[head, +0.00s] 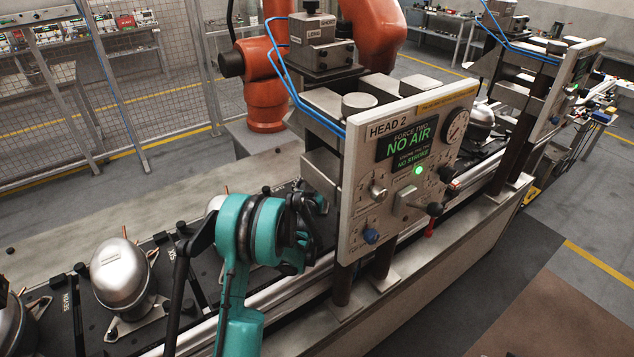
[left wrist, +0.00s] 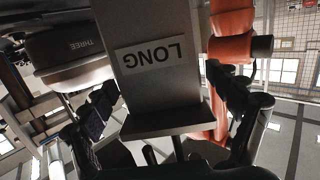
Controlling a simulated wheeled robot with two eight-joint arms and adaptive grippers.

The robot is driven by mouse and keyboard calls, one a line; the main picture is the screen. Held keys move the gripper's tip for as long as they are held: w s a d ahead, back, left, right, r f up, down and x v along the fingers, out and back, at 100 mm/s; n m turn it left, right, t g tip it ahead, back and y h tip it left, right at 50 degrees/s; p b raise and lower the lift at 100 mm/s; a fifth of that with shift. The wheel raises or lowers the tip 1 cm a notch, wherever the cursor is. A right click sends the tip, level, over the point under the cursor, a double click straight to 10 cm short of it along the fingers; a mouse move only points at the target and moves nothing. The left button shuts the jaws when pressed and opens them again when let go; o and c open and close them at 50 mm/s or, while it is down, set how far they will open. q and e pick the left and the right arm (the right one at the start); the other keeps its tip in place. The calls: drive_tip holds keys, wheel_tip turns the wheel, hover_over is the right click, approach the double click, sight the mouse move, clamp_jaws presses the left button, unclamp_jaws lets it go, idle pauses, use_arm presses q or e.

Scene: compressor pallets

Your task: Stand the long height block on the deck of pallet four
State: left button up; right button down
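In the left wrist view the long height block (left wrist: 155,95) is a grey metal block with an upside-down LONG label on its face. The fingers of my left gripper (left wrist: 160,92) lie along both its sides, and the gripper appears shut on it. In the head view my teal left arm reaches beside the press head, and the left gripper (head: 308,232) is partly hidden behind its panel. The block does not show there. A part marked THREE (left wrist: 75,45) is beside the block in the left wrist view. I cannot make out pallet four. My right gripper is out of view.
The HEAD 2 panel (head: 405,165) reads NO AIR and NO STROKE, with a green light lit. Its posts stand close to my gripper. A silver compressor (head: 122,272) sits on a dark pallet at left, near labels SEVEN and SIX. An orange robot arm (head: 265,90) stands behind.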

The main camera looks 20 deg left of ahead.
use_arm(q)
drive_tip(key=p+v, duration=0.1)
drive_tip(key=v, duration=1.1)
drive_tip(key=shift+p, duration=0.4)
